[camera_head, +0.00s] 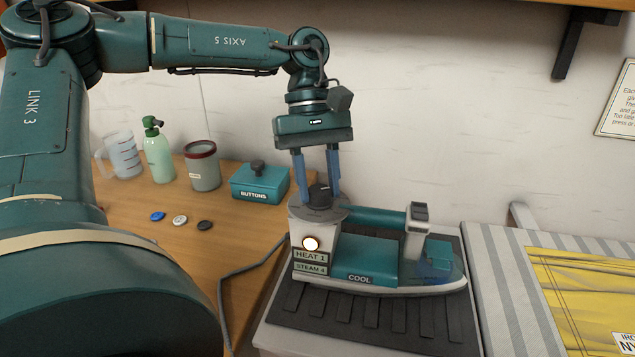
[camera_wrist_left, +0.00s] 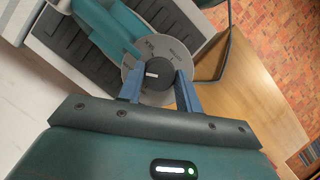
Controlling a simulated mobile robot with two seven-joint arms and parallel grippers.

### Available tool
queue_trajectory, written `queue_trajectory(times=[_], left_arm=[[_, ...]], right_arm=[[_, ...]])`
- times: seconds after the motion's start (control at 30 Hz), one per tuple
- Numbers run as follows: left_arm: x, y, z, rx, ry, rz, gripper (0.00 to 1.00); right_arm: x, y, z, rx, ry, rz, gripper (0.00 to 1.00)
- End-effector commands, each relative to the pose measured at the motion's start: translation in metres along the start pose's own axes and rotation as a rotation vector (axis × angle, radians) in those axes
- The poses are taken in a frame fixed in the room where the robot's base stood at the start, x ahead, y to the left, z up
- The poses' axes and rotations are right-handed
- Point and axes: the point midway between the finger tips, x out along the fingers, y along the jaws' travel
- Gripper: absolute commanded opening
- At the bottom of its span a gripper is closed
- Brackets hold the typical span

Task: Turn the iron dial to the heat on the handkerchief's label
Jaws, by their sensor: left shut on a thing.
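The iron (camera_head: 370,262) stands on a dark ribbed rest, with a teal body marked COOL. Its front display (camera_head: 310,262) reads HEAT 1 and STEAM 4, below a lit round lamp. The black dial (camera_head: 320,193) sits on top of the iron's tall end; it also shows in the left wrist view (camera_wrist_left: 158,75) with a pale mark. My left gripper (camera_head: 318,190) points down from above, its blue fingers shut on the dial. The yellow handkerchief (camera_head: 585,290) lies on the striped board at right. Its label (camera_head: 627,343) is cut off by the frame edge, showing only "IRO" and "NY".
A teal BUTTONS box (camera_head: 260,184), a jar (camera_head: 202,168), a green spray bottle (camera_head: 158,152) and a measuring jug (camera_head: 122,156) stand behind on the wooden table. Several loose buttons lie before them. A cord (camera_head: 222,300) runs left of the iron. A notice (camera_head: 622,105) hangs at right.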

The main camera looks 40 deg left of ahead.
Motion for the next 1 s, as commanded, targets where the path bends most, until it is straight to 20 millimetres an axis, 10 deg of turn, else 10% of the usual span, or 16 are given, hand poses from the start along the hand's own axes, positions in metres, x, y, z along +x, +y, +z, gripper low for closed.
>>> queue_trajectory(times=[0.47, 0.5, 1.0], left_arm=[[0.0001, 0.0003, 0.0001, 0.011, 0.0, -0.004, 0.12], [0.0002, 0.0002, 0.0001, 0.011, 0.0, -0.004, 0.37], [-0.0014, 0.0001, -0.0002, 0.01, 0.001, -0.004, 0.57]], right_arm=[[0.0, -0.0003, 0.0022, -0.001, -0.004, -0.001, 0.36], [0.0001, -0.0002, 0.0026, -0.001, -0.005, -0.001, 0.36], [0.0005, 0.0, 0.0056, -0.002, -0.011, -0.001, 0.36]])
